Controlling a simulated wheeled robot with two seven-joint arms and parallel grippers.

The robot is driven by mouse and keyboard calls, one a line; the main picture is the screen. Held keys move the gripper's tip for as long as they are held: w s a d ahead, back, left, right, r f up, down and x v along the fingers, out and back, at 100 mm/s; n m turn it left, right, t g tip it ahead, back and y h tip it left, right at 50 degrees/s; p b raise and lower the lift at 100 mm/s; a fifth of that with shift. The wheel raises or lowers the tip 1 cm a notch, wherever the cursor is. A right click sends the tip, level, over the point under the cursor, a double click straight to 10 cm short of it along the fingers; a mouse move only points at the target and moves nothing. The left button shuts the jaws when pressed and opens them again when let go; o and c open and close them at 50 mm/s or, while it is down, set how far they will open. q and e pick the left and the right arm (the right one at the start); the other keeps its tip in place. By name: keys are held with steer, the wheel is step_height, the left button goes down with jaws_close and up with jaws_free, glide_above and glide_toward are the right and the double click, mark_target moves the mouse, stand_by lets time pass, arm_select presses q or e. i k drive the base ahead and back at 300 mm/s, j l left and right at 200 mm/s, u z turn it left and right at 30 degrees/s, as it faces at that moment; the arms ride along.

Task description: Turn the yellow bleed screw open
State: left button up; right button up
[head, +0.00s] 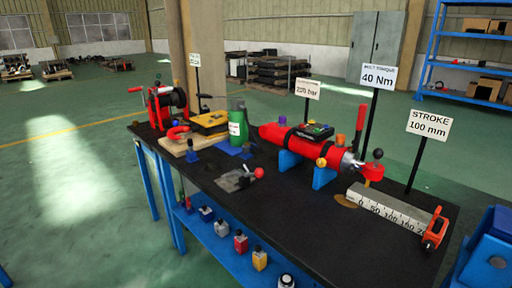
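A red hydraulic cylinder (303,146) lies on blue cradles (323,177) on the black bench. A purple cap (282,120) stands at the far end of the cylinder. Neither of my grippers shows in the head view.
The bench (280,205) also holds a winch (165,102), a green bottle (238,126), a red-knobbed lever (258,173) and a white scale block (388,207). Sign posts, one reading 40 Nm (378,77), rise behind the cylinder. A blue object (487,250) stands at the right edge.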

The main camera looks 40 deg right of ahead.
mark_target(321, 162)
steer(key=i+z, duration=0.4)
steer(key=i+j+z, duration=0.2)
steer(key=z, duration=0.15)
steer(key=i+j+z, duration=0.2)
steer(key=z, duration=0.2)
steer(key=i+j+z, duration=0.35)
steer(key=k, duration=0.05)
